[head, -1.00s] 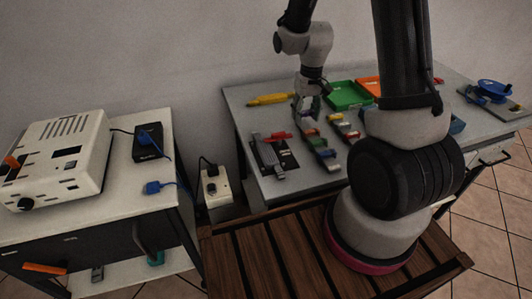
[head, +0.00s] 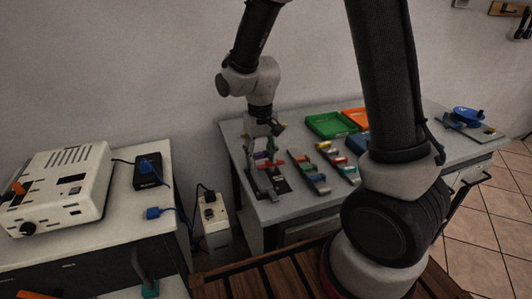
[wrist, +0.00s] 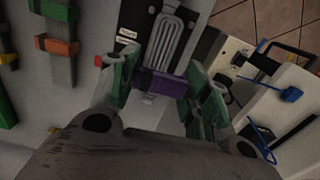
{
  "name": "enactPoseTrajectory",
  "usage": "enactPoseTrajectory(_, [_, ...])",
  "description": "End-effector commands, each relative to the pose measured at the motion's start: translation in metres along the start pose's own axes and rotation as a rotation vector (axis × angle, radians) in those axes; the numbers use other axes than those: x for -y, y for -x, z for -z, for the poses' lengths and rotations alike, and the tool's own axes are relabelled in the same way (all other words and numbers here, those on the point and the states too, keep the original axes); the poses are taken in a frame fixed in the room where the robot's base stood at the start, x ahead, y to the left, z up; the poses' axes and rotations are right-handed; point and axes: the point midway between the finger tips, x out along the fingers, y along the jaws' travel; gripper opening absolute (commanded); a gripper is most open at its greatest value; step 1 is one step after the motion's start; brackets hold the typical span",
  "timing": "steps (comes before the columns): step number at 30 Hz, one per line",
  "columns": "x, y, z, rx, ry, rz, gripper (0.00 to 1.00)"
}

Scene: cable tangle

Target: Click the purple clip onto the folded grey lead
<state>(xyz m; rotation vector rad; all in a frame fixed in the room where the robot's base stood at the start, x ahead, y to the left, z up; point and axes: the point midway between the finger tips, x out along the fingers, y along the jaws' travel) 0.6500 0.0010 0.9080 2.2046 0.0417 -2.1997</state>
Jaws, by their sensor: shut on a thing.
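My gripper (wrist: 160,80) is shut on the purple clip (wrist: 160,84), which sits crosswise between the green-padded fingers in the wrist view. The folded grey lead (wrist: 167,38) lies in several parallel runs on a black board (wrist: 133,15), just beyond the clip. The clip overlaps the near end of the lead in this view; I cannot tell whether they touch. In the head view my gripper (head: 262,155) is over the black board (head: 282,186) at the table's left side. The lead is mostly hidden there by the gripper.
Rails with coloured clips (head: 310,172) lie right of the board. A green tray (head: 328,126) and an orange tray (head: 356,117) stand behind them. A blue reel (head: 467,115) is at the far right. A white device (head: 62,190) stands on the left table, across a gap.

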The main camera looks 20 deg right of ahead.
Motion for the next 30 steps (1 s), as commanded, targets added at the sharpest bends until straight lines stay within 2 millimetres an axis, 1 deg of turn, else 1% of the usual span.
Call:
enactPoseTrajectory(5, [-0.001, -0.006, -0.001, 0.001, -0.040, -0.001, 0.30])
enactPoseTrajectory(18, [-0.001, -0.041, -0.001, 0.001, -0.038, 0.000, 0.30])
enactPoseTrajectory(23, [-0.001, -0.047, -0.001, 0.000, -0.038, 0.000, 0.30])
enactPoseTrajectory(30, [-0.001, -0.048, -0.001, 0.000, -0.038, 0.000, 0.30])
